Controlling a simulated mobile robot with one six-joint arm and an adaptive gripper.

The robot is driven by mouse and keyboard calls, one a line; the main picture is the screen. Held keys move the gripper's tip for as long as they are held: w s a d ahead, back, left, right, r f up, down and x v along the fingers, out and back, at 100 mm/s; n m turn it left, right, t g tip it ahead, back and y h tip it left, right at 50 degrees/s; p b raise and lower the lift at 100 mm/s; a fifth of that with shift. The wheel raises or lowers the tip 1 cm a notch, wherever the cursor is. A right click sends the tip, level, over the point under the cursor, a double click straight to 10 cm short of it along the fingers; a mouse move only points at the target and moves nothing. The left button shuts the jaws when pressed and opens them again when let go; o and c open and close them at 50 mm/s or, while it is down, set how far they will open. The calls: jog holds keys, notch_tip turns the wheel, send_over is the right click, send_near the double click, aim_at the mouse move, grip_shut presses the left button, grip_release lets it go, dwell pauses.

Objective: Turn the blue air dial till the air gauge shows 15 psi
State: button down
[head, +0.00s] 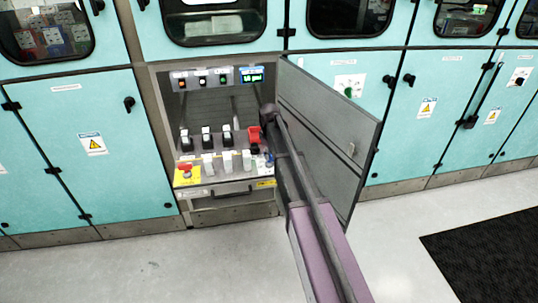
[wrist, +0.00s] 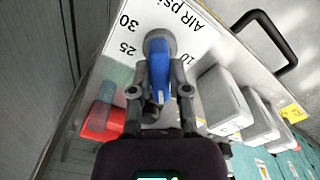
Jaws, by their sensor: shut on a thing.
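The blue air dial (wrist: 158,68) shows in the wrist view, on a white plate marked "AIR psi" with 10, 25 and 30 visible; part of the scale is hidden. My gripper (wrist: 160,88) is shut on the dial, with a finger on each side. In the head view a small bit of the blue dial (head: 269,160) shows at the right end of the panel, beside my arm, which hides most of the gripper. A lit blue display (head: 251,75) at the cabinet's upper right shows a psi reading, too small to read surely.
A red part (wrist: 101,120) is close to my gripper's left in the wrist view. White blocks (wrist: 222,98) stand to its right. The open grey cabinet door (head: 330,130) is right beside my arm. A black drawer handle (wrist: 268,40) juts out near the panel. The floor in front is clear.

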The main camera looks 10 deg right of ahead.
jog(key=shift+n, duration=0.7)
jog(key=c, duration=0.6)
grip_release()
jog(key=shift+m, duration=0.3)
